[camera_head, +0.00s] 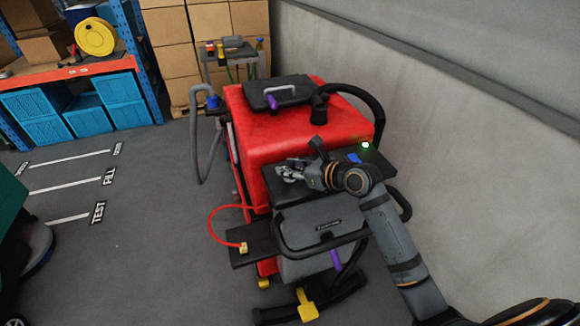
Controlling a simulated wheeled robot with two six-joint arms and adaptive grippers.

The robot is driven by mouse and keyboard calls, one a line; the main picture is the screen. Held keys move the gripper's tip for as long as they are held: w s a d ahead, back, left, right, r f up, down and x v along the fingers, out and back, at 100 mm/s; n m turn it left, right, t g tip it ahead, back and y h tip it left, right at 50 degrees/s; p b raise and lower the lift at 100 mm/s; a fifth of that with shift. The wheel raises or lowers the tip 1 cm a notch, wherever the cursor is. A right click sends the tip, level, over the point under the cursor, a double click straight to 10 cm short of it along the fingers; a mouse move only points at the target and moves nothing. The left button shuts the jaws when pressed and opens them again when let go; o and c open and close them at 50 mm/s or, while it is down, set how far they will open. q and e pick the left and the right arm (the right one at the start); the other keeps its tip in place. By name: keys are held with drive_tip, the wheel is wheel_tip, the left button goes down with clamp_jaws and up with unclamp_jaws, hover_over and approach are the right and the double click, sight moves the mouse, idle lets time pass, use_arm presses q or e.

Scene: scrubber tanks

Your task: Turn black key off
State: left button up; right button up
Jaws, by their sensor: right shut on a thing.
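The red scrubber machine (300,125) stands in the middle of the view, with a black control panel (376,168) on its near side. My right gripper (286,172) is at the left part of this panel, its arm reaching in from the lower right. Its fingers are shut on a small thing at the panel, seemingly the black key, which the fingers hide. The key's angle cannot be made out. My left gripper is not in view.
A black handlebar and grey rear body (320,225) lie below the panel. A red hose (213,222) loops at the left to a small black shelf (240,250). A wall (480,130) stands close on the right. Open floor lies to the left.

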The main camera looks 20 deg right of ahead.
drive_tip(key=shift+r+n+g+y+p, duration=0.2)
drive_tip(key=shift+n+g+y+p, duration=0.45)
drive_tip(key=shift+p, duration=0.6)
drive_tip(key=shift+r+n+g+y+p, duration=0.15)
drive_tip(key=shift+n+g+y+p, duration=0.5)
drive_tip(key=shift+p, duration=0.6)
drive_tip(key=shift+f+n+g+y+p, duration=0.2)
drive_tip(key=shift+n+g+y+p, duration=0.35)
drive_tip(key=shift+n, duration=0.45)
drive_tip(key=n+g+y, duration=0.1)
drive_tip(key=n+g, duration=0.1)
drive_tip(key=g, duration=0.1)
drive_tip(key=shift+f+n+y, duration=0.15)
drive_tip(key=shift+n+y, duration=0.2)
drive_tip(key=shift+n, duration=0.05)
drive_tip(key=shift+n+g+y+b, duration=0.3)
drive_tip(key=shift+n+g+b, duration=1.15)
drive_tip(key=shift+n+g, duration=0.85)
drive_tip(key=shift+g, duration=0.45)
drive_tip(key=o, duration=1.2)
